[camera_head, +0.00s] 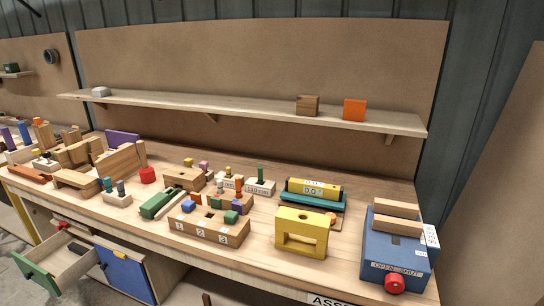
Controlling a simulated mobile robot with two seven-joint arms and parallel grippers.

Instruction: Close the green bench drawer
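The green bench drawer (37,274) is at the lower left, under the workbench. It stands pulled out, its green front well away from the bench and its wooden box open at the top. The inside looks mostly empty, with a dark shape toward its back that I cannot make out. Neither of my grippers is in view, and nothing is seen touching the drawer.
The workbench top (345,268) above holds wooden blocks, a yellow block (301,232) and a blue box (395,254). A shelf (240,107) runs behind. Grey floor shows at lower left.

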